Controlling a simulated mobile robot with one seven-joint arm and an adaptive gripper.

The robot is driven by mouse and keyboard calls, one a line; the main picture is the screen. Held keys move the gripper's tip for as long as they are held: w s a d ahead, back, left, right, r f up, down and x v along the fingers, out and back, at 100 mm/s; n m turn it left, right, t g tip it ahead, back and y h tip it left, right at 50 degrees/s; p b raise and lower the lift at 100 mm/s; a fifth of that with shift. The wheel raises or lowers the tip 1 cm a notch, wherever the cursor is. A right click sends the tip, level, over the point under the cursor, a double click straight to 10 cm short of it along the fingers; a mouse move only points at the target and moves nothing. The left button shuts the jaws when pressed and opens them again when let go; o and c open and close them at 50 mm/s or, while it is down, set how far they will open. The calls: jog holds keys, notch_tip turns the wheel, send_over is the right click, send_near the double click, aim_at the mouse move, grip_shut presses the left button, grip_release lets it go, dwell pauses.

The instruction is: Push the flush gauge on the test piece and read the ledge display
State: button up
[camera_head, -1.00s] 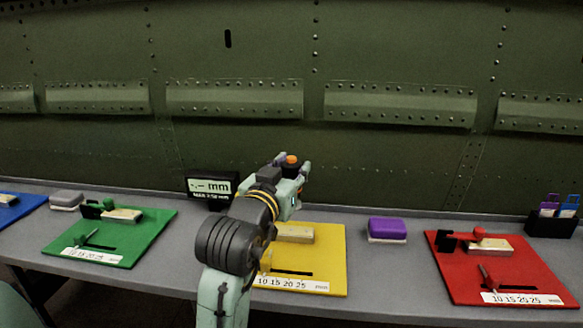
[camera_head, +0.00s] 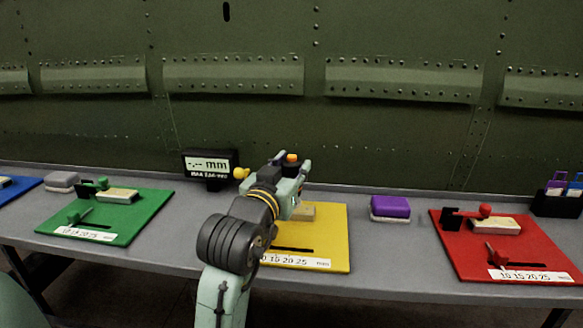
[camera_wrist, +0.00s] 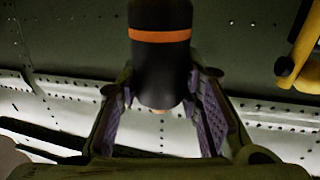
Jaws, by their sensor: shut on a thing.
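My gripper (camera_head: 292,180) is above the back of the yellow board. It is shut on a dark cylinder with an orange band, apparently the flush gauge (camera_wrist: 160,60); its orange cap (camera_head: 292,157) shows in the head view. In the wrist view the gauge sits between two fingers with purple pads, and its lower end shows a small pale tip. The display (camera_head: 208,163) on the ledge reads "-.-- mm"; its smaller line is unreadable. I cannot tell which thing is the test piece, nor whether the gauge touches anything.
A yellow board (camera_head: 335,240) with a wooden block (camera_head: 303,211) lies below my arm. A green board (camera_head: 150,215) is at left and a red board (camera_head: 455,250) at right. A purple block (camera_head: 390,207) stands between yellow and red. The riveted green wall (camera_head: 400,135) rises behind.

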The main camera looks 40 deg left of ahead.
jog(key=shift+f+b, duration=0.3)
jog(key=shift+f, duration=0.3)
dwell(2.1)
jog(key=shift+w+r+p, duration=0.1)
jog(key=shift+r+p, duration=0.75)
jog(key=shift+r, duration=0.05)
notch_tip(320, 180, up, 6)
jog(key=p, duration=0.4)
jog(key=shift+f, duration=0.15)
jog(key=shift+f, duration=0.1)
